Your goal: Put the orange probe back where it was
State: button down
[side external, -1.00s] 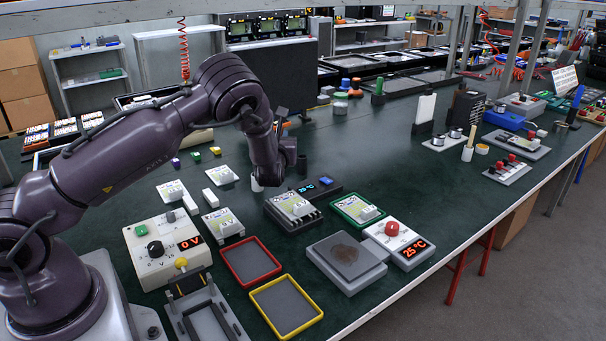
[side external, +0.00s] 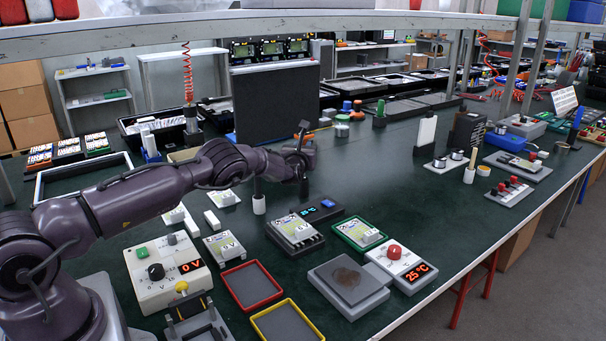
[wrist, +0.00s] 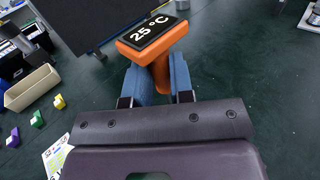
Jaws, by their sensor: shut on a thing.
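The orange probe (wrist: 155,42) is between the blue fingertips of my gripper (wrist: 157,82) in the wrist view. Its dark display reads 25 °C, and its lower end is hidden by the gripper. In the side external view my gripper (side external: 303,165) is above the middle of the green bench, beyond the labelled modules; the orange body of the probe cannot be made out there. A small white cup (side external: 259,204) stands on the bench to the left of and below my gripper. I cannot tell where the probe stood before.
A large dark panel (side external: 276,102) stands behind my gripper. A beige bin (wrist: 32,88) and small coloured blocks lie left in the wrist view. The bench centre-right is clear.

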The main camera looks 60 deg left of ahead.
jog(key=shift+f, duration=2.75)
jog(key=shift+f, duration=0.1)
jog(key=c, duration=1)
grip_release()
jog(key=shift+f, duration=0.1)
jog(key=shift+r, duration=0.2)
